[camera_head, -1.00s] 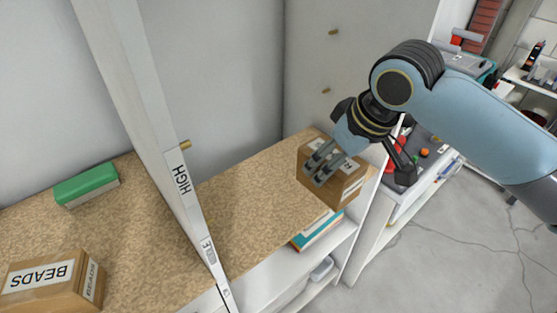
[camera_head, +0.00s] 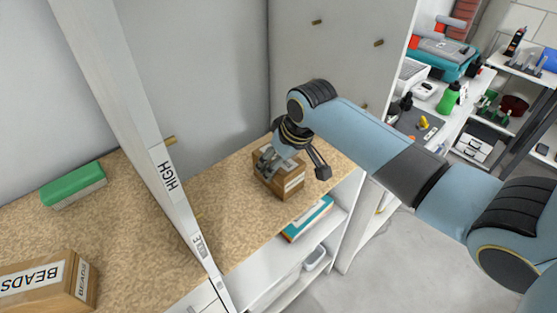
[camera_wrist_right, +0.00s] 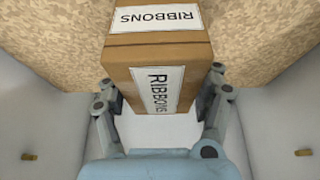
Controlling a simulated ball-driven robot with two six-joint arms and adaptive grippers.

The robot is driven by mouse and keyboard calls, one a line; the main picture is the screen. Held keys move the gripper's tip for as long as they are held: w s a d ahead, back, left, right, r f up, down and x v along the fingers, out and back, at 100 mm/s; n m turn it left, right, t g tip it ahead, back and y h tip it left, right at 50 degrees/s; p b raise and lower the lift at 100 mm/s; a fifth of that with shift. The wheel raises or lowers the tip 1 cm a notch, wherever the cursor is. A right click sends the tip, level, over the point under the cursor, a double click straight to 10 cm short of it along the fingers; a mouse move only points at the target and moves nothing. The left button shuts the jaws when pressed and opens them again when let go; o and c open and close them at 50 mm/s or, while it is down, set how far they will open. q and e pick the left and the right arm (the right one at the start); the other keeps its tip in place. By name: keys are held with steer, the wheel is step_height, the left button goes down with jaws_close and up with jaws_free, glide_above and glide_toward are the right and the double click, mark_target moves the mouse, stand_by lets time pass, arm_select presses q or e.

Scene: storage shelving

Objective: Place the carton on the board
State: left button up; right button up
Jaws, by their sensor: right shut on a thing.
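A brown carton (camera_head: 284,184) is at the right end of the cork-textured shelf board (camera_head: 235,212), near its front edge. In the right wrist view the same carton (camera_wrist_right: 190,62) shows white labels reading RIBBONS. My right gripper (camera_head: 268,163) is above and around it in the head view. In the right wrist view its two fingers (camera_wrist_right: 160,100) are closed against opposite sides of the carton. I cannot tell whether the carton's underside touches the board. My left gripper is in neither view.
A pale upright (camera_head: 158,150) marked HIGH divides the board. Left of it are a carton (camera_head: 45,285) labelled BEADS and a green-and-grey block (camera_head: 75,186). A teal book (camera_head: 307,218) lies on the shelf below. A side panel (camera_head: 335,75) bounds the board on the right.

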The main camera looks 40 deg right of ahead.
steer(key=shift+f, duration=0.1)
steer(key=o, duration=1.3)
steer(key=v, duration=1.2)
